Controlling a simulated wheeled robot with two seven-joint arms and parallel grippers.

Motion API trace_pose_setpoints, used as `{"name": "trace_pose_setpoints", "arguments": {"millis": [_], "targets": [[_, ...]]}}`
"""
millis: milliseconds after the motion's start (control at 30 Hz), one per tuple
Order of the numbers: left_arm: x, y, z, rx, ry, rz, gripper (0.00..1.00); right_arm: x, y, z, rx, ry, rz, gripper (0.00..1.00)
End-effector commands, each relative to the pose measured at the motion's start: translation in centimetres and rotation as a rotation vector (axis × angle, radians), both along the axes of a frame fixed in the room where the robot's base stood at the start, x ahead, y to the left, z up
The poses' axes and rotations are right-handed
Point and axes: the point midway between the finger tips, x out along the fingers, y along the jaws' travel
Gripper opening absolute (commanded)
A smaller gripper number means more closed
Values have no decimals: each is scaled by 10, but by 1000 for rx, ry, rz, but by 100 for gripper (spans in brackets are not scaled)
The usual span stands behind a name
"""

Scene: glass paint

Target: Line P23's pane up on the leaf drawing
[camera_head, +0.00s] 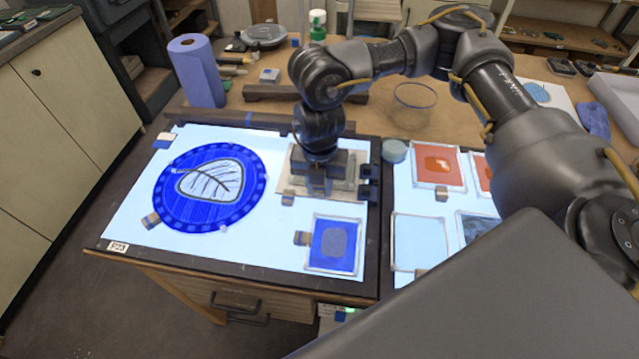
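The lit panel (270,255) carries a P23 tag (118,247) at its front left corner. A round blue pane (165,205) lies flat on its left part. A leaf outline with dark veins (212,182) shows inside the pane's pale centre, toward its right side. My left gripper is out of view.
A beige board (290,186) lies under my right gripper. A framed blue square (335,243) lies in front of it. A second lit panel at right holds red panes (439,165) and a clear pane (418,243). A blue paper roll (196,72) stands behind.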

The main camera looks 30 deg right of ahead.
Motion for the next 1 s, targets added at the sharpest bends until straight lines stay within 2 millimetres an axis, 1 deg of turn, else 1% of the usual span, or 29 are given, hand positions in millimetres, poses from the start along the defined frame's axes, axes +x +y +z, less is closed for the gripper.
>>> {"name": "trace_pose_setpoints", "arguments": {"millis": [33,133,367,467,567,900,1000], "targets": [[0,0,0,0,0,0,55,0,0,0,0,0,0,35],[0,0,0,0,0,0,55,0,0,0,0,0,0,48],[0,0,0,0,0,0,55,0,0,0,0,0,0,49],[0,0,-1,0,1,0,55,0,0,3,0,-1,1,49],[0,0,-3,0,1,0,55,1,0,14,1,-4,1,49],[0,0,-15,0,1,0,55,1,0,78,-1,-6,0,49],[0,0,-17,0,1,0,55,1,0,93,0,-4,0,49]]}}
